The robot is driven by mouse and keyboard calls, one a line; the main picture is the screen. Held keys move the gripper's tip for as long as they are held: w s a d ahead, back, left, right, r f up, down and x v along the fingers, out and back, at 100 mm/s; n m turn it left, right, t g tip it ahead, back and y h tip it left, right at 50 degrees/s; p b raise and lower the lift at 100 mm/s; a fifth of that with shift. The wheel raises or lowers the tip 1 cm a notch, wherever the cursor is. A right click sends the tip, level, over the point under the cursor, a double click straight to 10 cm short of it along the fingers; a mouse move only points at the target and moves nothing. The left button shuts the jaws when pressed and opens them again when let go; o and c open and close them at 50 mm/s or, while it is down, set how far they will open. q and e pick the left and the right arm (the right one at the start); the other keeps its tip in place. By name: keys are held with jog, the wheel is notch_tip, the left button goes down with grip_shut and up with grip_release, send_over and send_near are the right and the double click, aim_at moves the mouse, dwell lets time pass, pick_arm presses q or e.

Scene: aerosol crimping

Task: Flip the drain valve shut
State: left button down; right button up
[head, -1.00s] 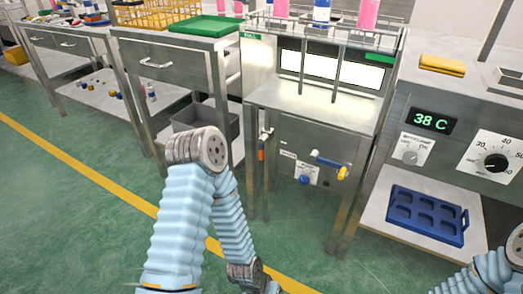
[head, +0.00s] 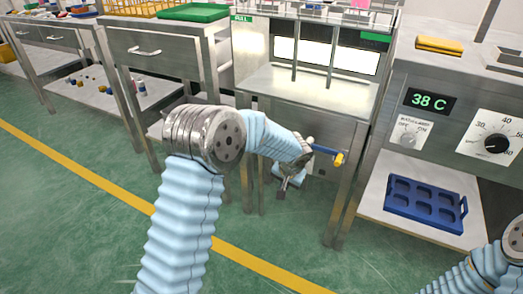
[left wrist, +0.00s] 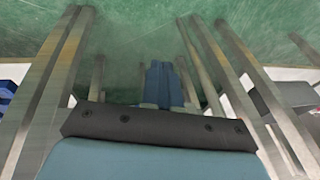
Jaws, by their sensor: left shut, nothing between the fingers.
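The valve on the front of the steel machine has a blue lever (head: 326,150) and a yellow body (head: 340,159). The lever lies nearly level, pointing left from the yellow body. My left gripper (head: 283,191) is shut and empty, below and left of the lever, pointing downward. My wrist (head: 300,150) is close to the lever's left end; I cannot tell whether they touch. My arm hides part of the machine's front panel. The left wrist view shows floor and steel legs, not the valve. My right gripper is out of view.
A blue tray (head: 426,204) lies on the low shelf at right, below a panel with a dial (head: 497,143) and a 38 C display (head: 430,101). The machine's steel legs (head: 337,215) stand close by. Green floor is open in front.

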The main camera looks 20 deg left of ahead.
pick_arm(q)
jog(key=w+a+r+n+t+y, duration=0.1)
jog(key=w+a+r, duration=0.1)
jog(key=r, duration=0.4)
jog(key=w+a+r+t+y, duration=0.1)
jog(key=w+r+y, duration=0.1)
jog(key=r, duration=0.5)
jog(key=shift+w+a+r+n+y+b, duration=0.3)
jog(key=shift+w+a+n+b, duration=0.1)
jog(key=shift+w, duration=0.2)
jog(key=shift+f, duration=0.1)
jog(key=w+a+f, duration=0.4)
jog(key=a+f, duration=0.4)
jog(key=shift+w, duration=0.3)
jog(key=shift+a, duration=0.1)
